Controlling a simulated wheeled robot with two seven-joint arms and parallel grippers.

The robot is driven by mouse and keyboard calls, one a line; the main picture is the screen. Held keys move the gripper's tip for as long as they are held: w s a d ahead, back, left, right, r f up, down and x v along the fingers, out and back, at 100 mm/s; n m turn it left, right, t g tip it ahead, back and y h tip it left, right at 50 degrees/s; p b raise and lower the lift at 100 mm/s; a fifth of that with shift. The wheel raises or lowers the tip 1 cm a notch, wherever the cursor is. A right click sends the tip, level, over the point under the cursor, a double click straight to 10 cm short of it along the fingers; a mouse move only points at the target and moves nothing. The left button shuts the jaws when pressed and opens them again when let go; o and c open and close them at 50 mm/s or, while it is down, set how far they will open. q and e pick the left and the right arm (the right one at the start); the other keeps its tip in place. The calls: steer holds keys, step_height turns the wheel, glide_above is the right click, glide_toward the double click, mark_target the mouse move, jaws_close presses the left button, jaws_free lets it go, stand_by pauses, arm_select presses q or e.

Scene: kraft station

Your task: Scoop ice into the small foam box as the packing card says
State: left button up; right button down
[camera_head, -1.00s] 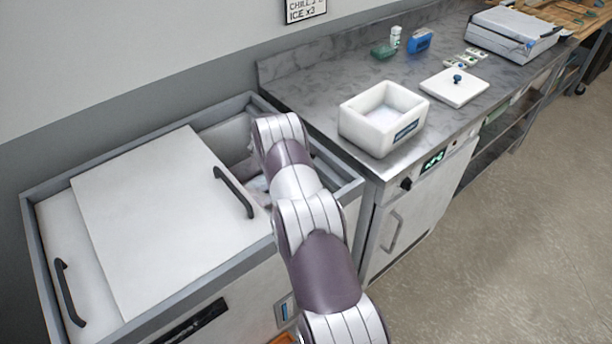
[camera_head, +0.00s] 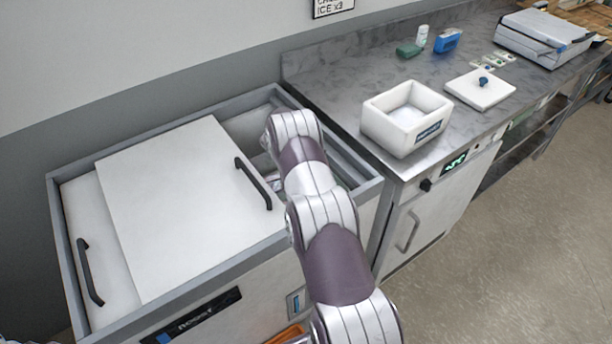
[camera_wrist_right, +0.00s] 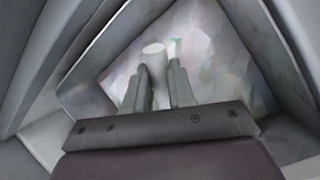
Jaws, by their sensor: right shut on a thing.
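The small foam box (camera_head: 378,122) stands open on the counter, white inside with a label on its front. Its lid (camera_head: 497,93), with a dark blue knob, lies flat to the right of it. My right arm reaches down into the open part of the ice chest. In the right wrist view my right gripper (camera_wrist_right: 158,82) is shut on a pale, round-ended handle (camera_wrist_right: 153,50), with ice (camera_wrist_right: 205,50) beyond. The scoop's bowl is hidden. My left gripper is out of view.
The chest's sliding lid (camera_head: 180,200) with black handles covers its left part; the chest rim (camera_head: 368,193) surrounds the opening. A green item (camera_head: 408,50), a white bottle (camera_head: 422,37) and a blue item (camera_head: 447,40) stand at the back of the counter. A large grey-white case (camera_head: 543,38) lies further right.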

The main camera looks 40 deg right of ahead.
steer(key=s+d+r+t+y+p, duration=0.1)
steer(key=d+r+p, duration=0.1)
steer(key=r+p, duration=0.6)
steer(key=s+d+r+t+y+p, duration=0.1)
steer(key=s+d+r+p, duration=0.1)
steer(key=r+p, duration=0.5)
steer(key=shift+s+d+r+y+p, duration=0.15)
steer(key=shift+s+r+y+p, duration=0.2)
steer(key=shift+r, duration=0.3)
steer(key=shift+w, duration=0.1)
